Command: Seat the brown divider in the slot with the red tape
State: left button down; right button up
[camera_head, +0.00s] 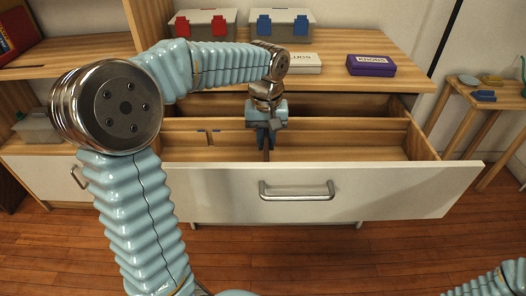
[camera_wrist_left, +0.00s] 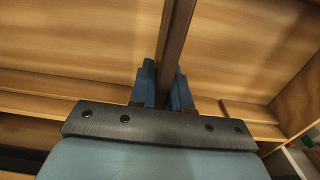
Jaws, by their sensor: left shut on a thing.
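The brown divider (camera_wrist_left: 179,32) is a thin dark board held on edge between the fingers of my left gripper (camera_wrist_left: 165,88) in the left wrist view. In the head view my left gripper (camera_head: 267,139) points down into the open drawer (camera_head: 400,198), near its middle, and a narrow dark edge of the divider shows below the fingers. The gripper hides most of the divider there. I cannot tell whether the divider touches the drawer floor or a slot. I cannot make out any red tape. My right gripper is out of view.
A wooden rail (camera_head: 340,124) crosses the drawer, with small dark marks (camera_head: 209,137) left of my gripper. On the counter stand boxes with red clips (camera_head: 205,23) and blue clips (camera_head: 283,24), a white box (camera_head: 303,63) and a purple box (camera_head: 371,65). A small table (camera_head: 487,90) stands right.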

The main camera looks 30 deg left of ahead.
pick_arm(q)
notch_tip(320, 180, down, 4)
jog(key=b, duration=0.3)
jog(key=shift+f, duration=0.1)
jog(key=c, duration=1.1)
grip_release()
jog(key=shift+r+p, duration=0.3)
notch_tip(320, 180, up, 12)
jog(key=shift+f+p, duration=0.1)
jog(key=shift+p, duration=0.55)
